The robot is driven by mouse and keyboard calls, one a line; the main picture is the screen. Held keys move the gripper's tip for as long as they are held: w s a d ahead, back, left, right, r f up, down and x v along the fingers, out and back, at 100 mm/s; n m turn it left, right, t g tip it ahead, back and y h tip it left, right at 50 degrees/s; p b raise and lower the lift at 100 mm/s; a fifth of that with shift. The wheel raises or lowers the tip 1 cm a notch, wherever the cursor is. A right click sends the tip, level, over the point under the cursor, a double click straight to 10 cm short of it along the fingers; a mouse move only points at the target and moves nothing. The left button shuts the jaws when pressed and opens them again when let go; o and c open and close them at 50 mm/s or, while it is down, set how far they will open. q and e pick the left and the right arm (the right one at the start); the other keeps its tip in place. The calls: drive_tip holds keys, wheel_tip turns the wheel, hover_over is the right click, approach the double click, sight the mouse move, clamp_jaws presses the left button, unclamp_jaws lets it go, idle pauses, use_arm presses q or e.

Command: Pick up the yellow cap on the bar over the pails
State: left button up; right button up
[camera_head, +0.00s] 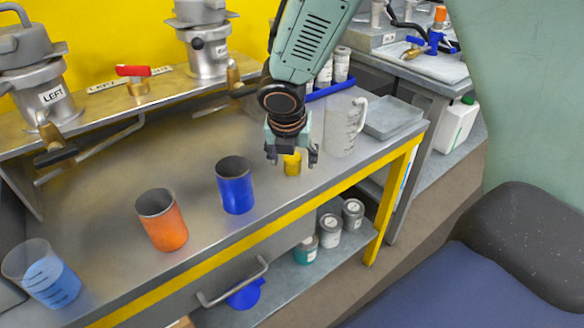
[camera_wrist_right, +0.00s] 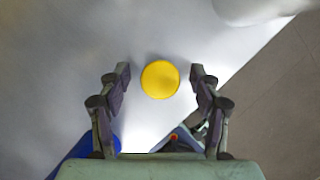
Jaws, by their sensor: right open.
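The yellow cap (camera_head: 292,165) looks like a small upright yellow cylinder. It stands on the metal bench top near the front edge, to the right of the blue cup. In the right wrist view its round yellow top (camera_wrist_right: 160,79) lies between my fingertips, with a gap on each side. My right gripper (camera_head: 291,157) points down over it with fingers apart and empty; it also shows in the wrist view (camera_wrist_right: 160,74). In the head view the fingers partly hide the cap's upper part. My left gripper is not in view.
A clear jug (camera_head: 343,128) and a grey tray (camera_head: 393,118) are close on the right. Grey cans (camera_head: 329,231) sit on the lower shelf.

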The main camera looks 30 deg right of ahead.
drive_tip(key=shift+w+d+f, duration=0.1)
drive_tip(key=shift+w, duration=0.05)
drive_tip(key=shift+c, duration=0.2)
drive_tip(key=c, duration=0.9)
drive_tip(key=shift+r, duration=0.2)
wheel_tip(320, 180, up, 10)
drive_tip(key=p, duration=0.6)
drive_tip(key=shift+f, duration=0.1)
